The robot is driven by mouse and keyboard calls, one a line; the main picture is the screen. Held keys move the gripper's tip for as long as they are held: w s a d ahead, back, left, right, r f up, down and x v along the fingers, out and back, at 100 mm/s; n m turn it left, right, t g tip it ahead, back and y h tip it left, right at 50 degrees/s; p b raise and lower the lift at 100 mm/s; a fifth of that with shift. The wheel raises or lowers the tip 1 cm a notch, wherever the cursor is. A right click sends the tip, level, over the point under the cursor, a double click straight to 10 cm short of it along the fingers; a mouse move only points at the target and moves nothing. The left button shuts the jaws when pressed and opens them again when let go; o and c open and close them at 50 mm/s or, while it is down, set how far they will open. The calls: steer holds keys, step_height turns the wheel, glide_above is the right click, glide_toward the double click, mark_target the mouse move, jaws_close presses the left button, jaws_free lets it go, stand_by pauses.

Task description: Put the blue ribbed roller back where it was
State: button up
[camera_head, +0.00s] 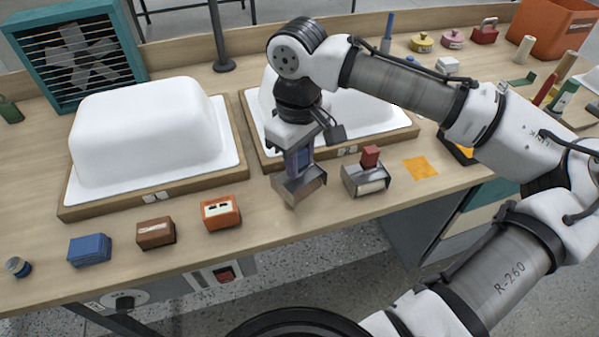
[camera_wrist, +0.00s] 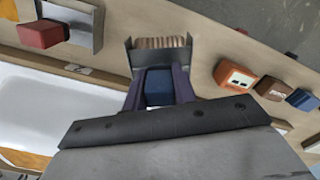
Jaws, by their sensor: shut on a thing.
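The blue ribbed roller (camera_head: 306,187) has a grey metal frame, a blue grip block and a pale ribbed cylinder. In the wrist view its ribbed cylinder (camera_wrist: 160,43) shows beyond the blue block. My gripper (camera_head: 299,160) points down and is shut on the blue block; in the wrist view the dark fingers (camera_wrist: 158,88) clasp its two sides. The roller is tilted in the head view, close to the bench's front area; I cannot tell whether it touches the bench. A similar roller with a red block (camera_head: 371,157) stands just to its right.
Two white bathtub shells on wooden boards lie behind; the left one (camera_head: 150,130) is clear, my arm partly hides the right one (camera_head: 350,108). An orange box (camera_head: 221,212), brown block (camera_head: 156,233) and blue stack (camera_head: 89,250) line the front left. An orange patch (camera_head: 420,168) lies right.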

steer(key=shift+f, duration=2.1)
steer(key=shift+f, duration=0.2)
steer(key=o, duration=0.9)
steer(key=shift+r, duration=0.15)
step_height(320, 180, up, 12)
steer(key=shift+r, duration=0.1)
